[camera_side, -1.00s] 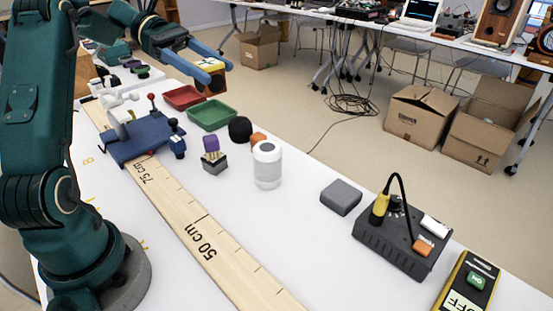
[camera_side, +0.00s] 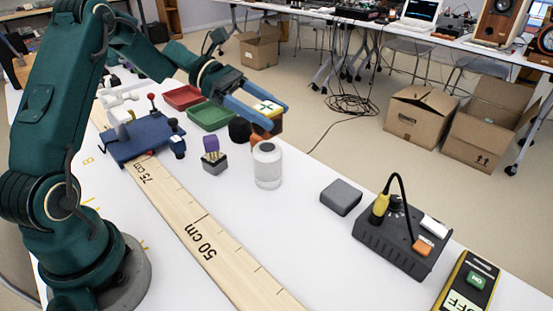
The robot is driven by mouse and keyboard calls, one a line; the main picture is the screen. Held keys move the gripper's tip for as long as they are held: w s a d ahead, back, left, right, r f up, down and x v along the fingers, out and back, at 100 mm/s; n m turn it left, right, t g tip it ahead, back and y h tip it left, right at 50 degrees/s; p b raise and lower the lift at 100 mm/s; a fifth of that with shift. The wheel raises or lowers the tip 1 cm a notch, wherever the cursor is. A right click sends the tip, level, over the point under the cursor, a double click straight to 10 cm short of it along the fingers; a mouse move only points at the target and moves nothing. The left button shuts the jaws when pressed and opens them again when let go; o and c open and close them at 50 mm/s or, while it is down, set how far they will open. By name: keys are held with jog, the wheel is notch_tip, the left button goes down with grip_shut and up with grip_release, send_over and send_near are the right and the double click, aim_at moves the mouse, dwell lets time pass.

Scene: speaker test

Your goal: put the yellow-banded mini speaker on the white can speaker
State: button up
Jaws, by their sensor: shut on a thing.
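My gripper (camera_side: 262,115) has blue fingers and is shut on the yellow-banded mini speaker (camera_side: 268,108). The speaker is a small box with a pale top bearing a dark cross mark and a yellow band; the fingers hide part of its sides. I hold it in the air, appearing just above and behind the white can speaker in the picture. The white can speaker (camera_side: 267,167) is an upright white cylinder on the table, with a clear-looking lower part. Its top shows bare, with a small dark mark.
A dark round thing (camera_side: 239,130) and an orange thing stand behind the can. Green (camera_side: 210,116) and red (camera_side: 183,97) trays lie further back. A grey block (camera_side: 341,197) and a dark control box (camera_side: 400,240) are to the right.

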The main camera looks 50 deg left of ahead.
jog(key=shift+f, duration=1.6)
jog(key=shift+f, duration=0.1)
jog(key=o, duration=1.4)
jog(key=shift+o, duration=0.2)
